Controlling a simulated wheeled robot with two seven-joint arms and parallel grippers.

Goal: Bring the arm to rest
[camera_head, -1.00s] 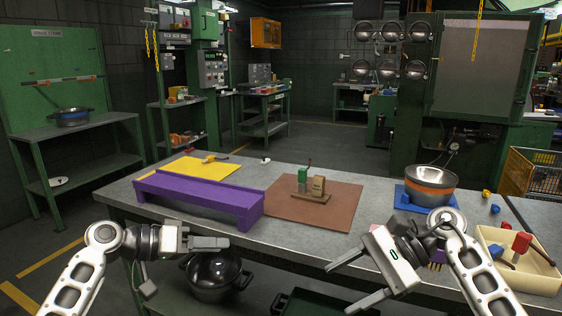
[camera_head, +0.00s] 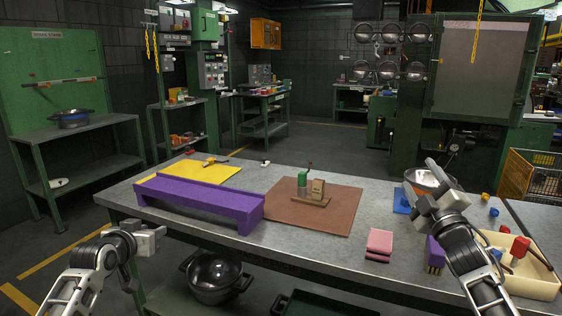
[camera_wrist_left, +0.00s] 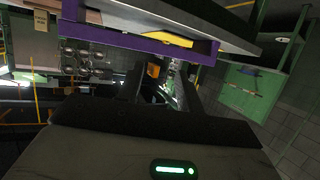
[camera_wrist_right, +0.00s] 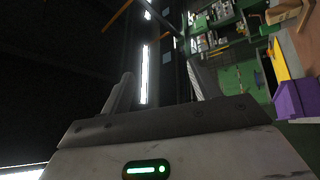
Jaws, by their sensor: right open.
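My left gripper (camera_head: 158,235) is at the lower left in the head view, beside the front left of the workbench and clear of it. In the left wrist view its two dark fingers (camera_wrist_left: 160,92) stand apart with nothing seen between them. My right gripper (camera_head: 420,178) is raised over the right part of the bench, fingers pointing up. The right wrist view shows its fingers (camera_wrist_right: 158,92) spread and empty. In the head view it partly hides a steel pot with an orange band (camera_head: 428,180) on a blue mat (camera_head: 401,203).
On the workbench (camera_head: 300,251) are a purple rack (camera_head: 195,203), a yellow mat (camera_head: 205,174), a brown board (camera_head: 335,208), a pink sponge (camera_head: 379,242), a purple brush (camera_head: 434,255) and a cream bin (camera_head: 540,284). A dark pot (camera_head: 212,278) stands on the shelf below.

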